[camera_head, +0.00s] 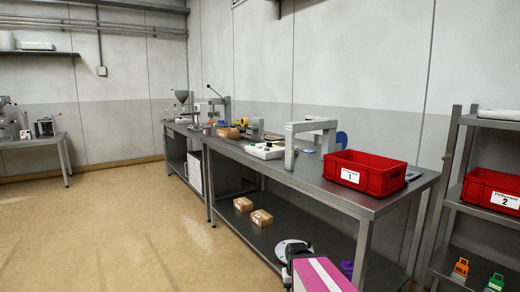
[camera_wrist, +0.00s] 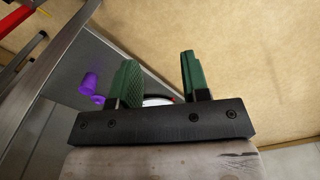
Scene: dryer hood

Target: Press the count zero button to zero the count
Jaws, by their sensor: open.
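I cannot make out a count zero button in either view. On the steel workbench (camera_head: 352,199), a grey arch-shaped device (camera_head: 290,146) stands near a low white unit (camera_head: 264,152); any buttons or labels on them are too small to read. My gripper (camera_wrist: 158,62) shows in the wrist view with its two green fingers apart and nothing between them. It points down past the bench's edge, towards the lower shelf and the floor. In the head view my arm is low at the front of the bench, well below the bench top.
A red crate (camera_head: 365,172) labelled 1 stands on the near bench end. Another red crate (camera_head: 487,190) labelled 2 is on a rack at the right. Two brown boxes (camera_head: 252,211) sit on the lower shelf. A purple object (camera_wrist: 88,84) lies near my gripper. The floor at left is clear.

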